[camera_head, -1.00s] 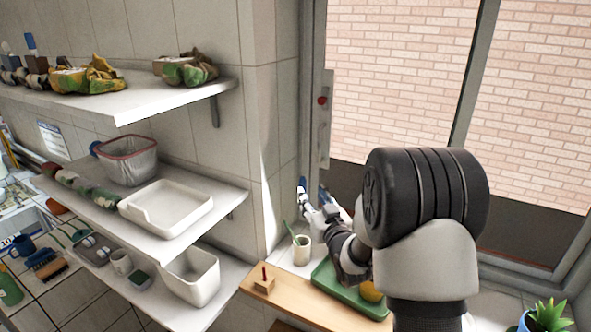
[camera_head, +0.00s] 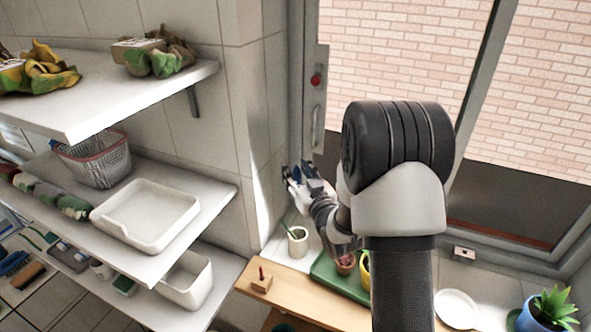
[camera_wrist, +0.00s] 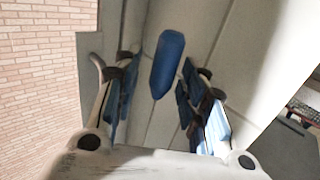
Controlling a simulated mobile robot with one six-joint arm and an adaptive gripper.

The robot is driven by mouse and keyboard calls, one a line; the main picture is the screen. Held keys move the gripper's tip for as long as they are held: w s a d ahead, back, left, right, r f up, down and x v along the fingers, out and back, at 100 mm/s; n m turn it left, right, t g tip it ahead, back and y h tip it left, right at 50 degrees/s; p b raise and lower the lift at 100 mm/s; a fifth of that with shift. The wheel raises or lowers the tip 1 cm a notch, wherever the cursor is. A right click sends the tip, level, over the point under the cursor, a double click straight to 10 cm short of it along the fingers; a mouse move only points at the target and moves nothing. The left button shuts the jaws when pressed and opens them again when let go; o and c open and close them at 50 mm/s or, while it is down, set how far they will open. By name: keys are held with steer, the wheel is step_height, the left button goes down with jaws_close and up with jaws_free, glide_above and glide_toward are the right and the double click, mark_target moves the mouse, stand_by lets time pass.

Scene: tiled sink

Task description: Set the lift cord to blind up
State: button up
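A blue, elongated pull (camera_wrist: 168,65), apparently the end of the lift cord, hangs in the wrist view. It appears between and beyond my two blue-padded fingers. My gripper (camera_wrist: 161,92) is open, with a clear gap on both sides of the pull, and I see no contact. In the head view my gripper (camera_head: 299,178) is by the tiled corner left of the window frame. There, its blue pads and the pull cannot be told apart.
The window frame (camera_head: 308,85), with a handle and red button, stands beside my gripper. Shelves (camera_head: 215,195) fill the left. Below are a beige cup (camera_head: 298,242), a green tray (camera_head: 330,272) and a wooden ledge (camera_head: 300,296). A potted plant (camera_head: 548,310) stands at lower right.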

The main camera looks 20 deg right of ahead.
steer(key=shift+c, duration=0.5)
jaws_close()
steer(key=shift+w, duration=0.1)
